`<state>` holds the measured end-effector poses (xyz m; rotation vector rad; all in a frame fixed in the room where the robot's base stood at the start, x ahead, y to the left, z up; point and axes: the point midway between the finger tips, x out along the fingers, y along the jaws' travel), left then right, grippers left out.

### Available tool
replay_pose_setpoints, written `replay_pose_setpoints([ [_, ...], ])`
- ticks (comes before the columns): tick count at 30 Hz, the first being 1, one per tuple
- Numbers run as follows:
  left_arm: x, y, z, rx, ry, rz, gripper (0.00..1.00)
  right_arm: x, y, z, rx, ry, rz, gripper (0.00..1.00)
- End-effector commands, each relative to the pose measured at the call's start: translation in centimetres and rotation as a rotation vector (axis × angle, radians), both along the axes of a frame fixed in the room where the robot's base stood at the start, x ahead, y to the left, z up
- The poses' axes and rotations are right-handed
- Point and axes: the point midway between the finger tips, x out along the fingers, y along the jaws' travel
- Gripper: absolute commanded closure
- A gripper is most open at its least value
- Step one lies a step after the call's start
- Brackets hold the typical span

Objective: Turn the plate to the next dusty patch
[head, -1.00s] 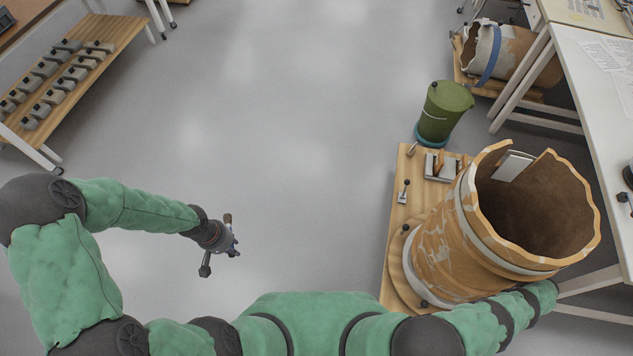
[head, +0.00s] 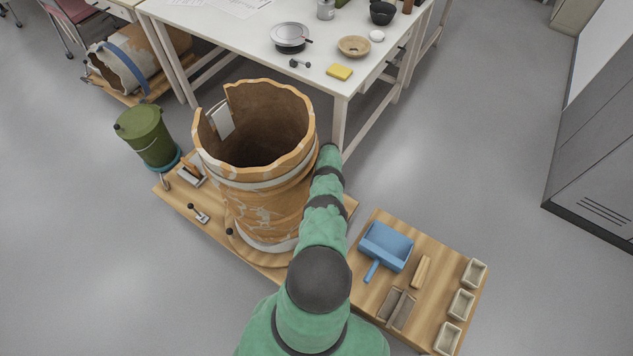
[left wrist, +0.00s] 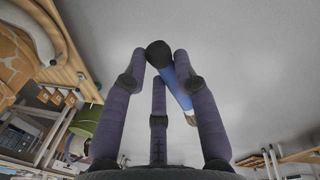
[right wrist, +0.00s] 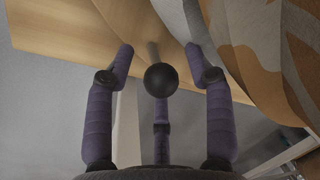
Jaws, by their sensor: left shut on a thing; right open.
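A tall orange-brown jar with pale patches and a broken rim (head: 262,195) stands on a round wooden plate (head: 240,252) with small black knobs at its edge. My right arm reaches along the jar's right side; its gripper is hidden in the head view. In the right wrist view my right gripper (right wrist: 161,62) is open, with a black ball knob (right wrist: 161,80) between its fingers, and the jar's patterned wall (right wrist: 262,45) close on the right. In the left wrist view my left gripper (left wrist: 160,70) is shut on a blue-handled tool (left wrist: 182,82) with a black end.
A green bucket (head: 145,135) stands left of the jar. A blue dustpan (head: 386,245) and small pale trays (head: 462,305) lie on the wooden board at right. A white table (head: 240,42) stands behind the jar. Open floor (head: 460,150) lies to the right.

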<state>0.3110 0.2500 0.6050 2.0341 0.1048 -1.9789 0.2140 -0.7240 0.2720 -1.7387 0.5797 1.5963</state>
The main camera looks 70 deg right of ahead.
Motion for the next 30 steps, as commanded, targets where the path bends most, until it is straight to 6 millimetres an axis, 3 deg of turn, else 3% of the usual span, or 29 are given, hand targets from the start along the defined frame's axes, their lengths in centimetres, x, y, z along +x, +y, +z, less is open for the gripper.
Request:
replay_pose_setpoints([
  [20, 0.0, 0.0, 0.0, 0.0, 0.0, 0.0, 1.0, -0.5, -0.4, 3.2, 0.0, 0.0, -0.001, 0.46],
  [30, 0.0, 0.0, 0.0, 0.0, 0.0, 0.0, 1.0, -1.0, -1.0, 6.8, -0.001, 0.0, 0.0, 0.46],
])
